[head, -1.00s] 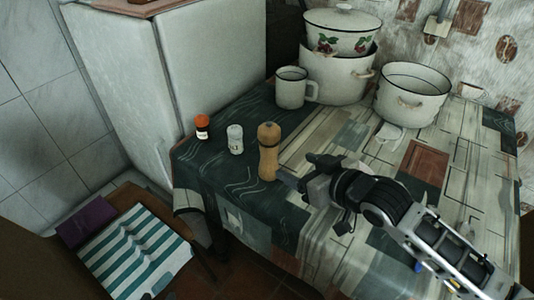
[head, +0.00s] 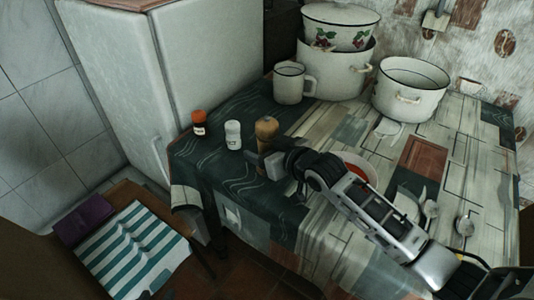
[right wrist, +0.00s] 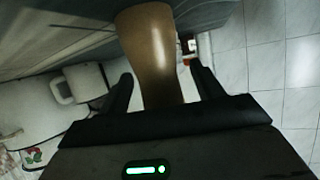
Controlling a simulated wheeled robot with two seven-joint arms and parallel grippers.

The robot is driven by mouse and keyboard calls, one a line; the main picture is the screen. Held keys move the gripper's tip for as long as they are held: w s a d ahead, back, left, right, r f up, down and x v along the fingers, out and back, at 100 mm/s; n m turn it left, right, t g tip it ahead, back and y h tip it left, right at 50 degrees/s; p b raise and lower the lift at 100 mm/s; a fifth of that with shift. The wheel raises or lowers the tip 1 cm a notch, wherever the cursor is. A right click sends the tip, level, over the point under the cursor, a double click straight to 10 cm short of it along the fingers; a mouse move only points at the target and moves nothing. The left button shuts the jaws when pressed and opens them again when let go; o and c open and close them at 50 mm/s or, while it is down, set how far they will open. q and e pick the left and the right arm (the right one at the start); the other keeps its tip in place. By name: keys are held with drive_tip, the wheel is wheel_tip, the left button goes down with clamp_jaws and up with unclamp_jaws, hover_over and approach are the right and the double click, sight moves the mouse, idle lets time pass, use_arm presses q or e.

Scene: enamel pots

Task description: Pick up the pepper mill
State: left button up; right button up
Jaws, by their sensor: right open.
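The wooden pepper mill (head: 266,128) stands upright near the left edge of the table, its lower part hidden behind my right gripper (head: 262,163). In the right wrist view the mill (right wrist: 150,45) is between the two open fingers of my right gripper (right wrist: 161,85). One dark finger is on each side of it, and a gap shows on the left side. My left gripper is not in view.
A white shaker (head: 233,135) and an orange-capped jar (head: 199,124) stand left of the mill. A white mug (head: 288,84), a pot (head: 411,88) and a stacked lidded pot (head: 340,28) stand behind. Spoons (head: 465,226) and a red-filled bowl (head: 361,167) are right.

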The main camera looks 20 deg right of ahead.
sight(275, 127)
drive_tip(key=c, duration=1.2)
drive_tip(key=shift+r, duration=0.1)
drive_tip(key=shift+r, duration=0.5)
wheel_tip(275, 127, up, 2)
drive_tip(key=shift+r, duration=0.2)
drive_tip(key=s+r, duration=0.1)
drive_tip(key=r, duration=0.1)
drive_tip(key=s+d+r+p, duration=0.1)
drive_tip(key=s, duration=0.1)
drive_tip(key=s+d+r, duration=0.1)
drive_tip(key=r, duration=0.1)
drive_tip(key=shift+s+d+r, duration=0.1)
drive_tip(key=shift+s+r, duration=0.15)
drive_tip(key=shift+r, duration=0.1)
drive_tip(key=v, duration=0.9)
drive_tip(key=shift+s+d+r, duration=0.15)
drive_tip(key=shift+s+d, duration=0.05)
drive_tip(key=shift+d, duration=0.2)
